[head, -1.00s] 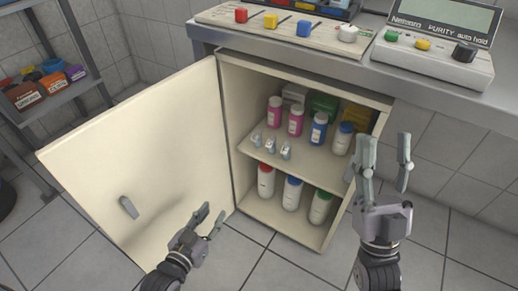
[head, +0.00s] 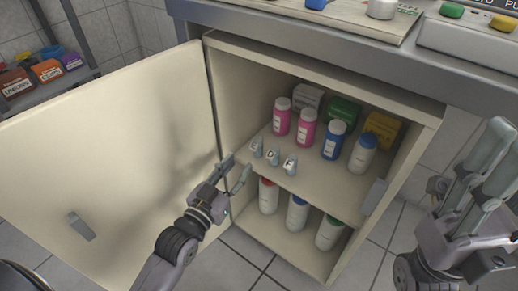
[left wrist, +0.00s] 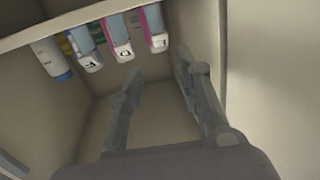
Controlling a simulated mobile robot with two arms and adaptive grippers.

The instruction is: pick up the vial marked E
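Three small pale vials stand in a row at the front left of the cabinet's upper shelf. The left vial (head: 257,149) has a mark that may be E, but it is too small to be sure. The middle vial (head: 272,156) has a rounded letter and the right vial (head: 290,164) seems to read F. In the left wrist view the vials (left wrist: 122,48) are at the top, beyond my fingertips. My left gripper (head: 238,166) is open and empty, just in front of and slightly below the left vial. My right gripper (head: 499,145) is open and empty, right of the cabinet.
The open door (head: 120,150) lies left of my left arm. Pink, blue and white bottles (head: 307,127) and boxes stand behind the vials. More bottles (head: 297,213) stand on the lower shelf. The counter edge (head: 330,60) overhangs the cabinet.

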